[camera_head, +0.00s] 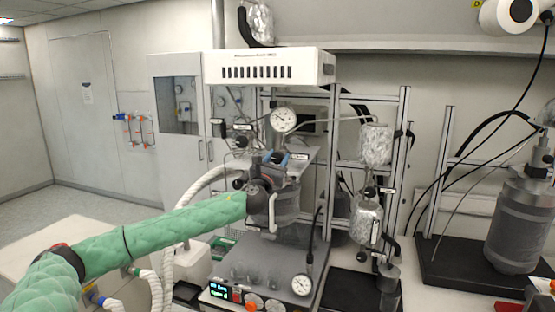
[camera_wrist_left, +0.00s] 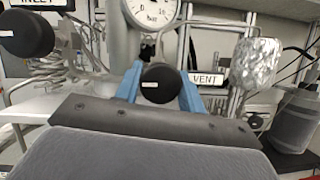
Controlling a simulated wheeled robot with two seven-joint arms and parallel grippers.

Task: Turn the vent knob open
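The vent knob (camera_wrist_left: 160,83) is round and black with a small white mark. It shows in the left wrist view, just left of the VENT label (camera_wrist_left: 207,79). My left gripper (camera_head: 274,158) reaches the front of the reactor head in the head view. In the left wrist view its two blue fingers (camera_wrist_left: 159,86) stand on either side of the vent knob, with no clear gap, so it looks shut on the knob. In the head view the fingers and arm largely hide the knob. My right gripper is in neither view.
Another black knob (camera_wrist_left: 27,34) sits at the left under the INLET label (camera_wrist_left: 38,3). A pressure gauge (camera_head: 283,119) stands above the reactor head. A foil-wrapped vessel (camera_head: 376,145) is at the right. A second reactor (camera_head: 520,225) stands on a black base further right.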

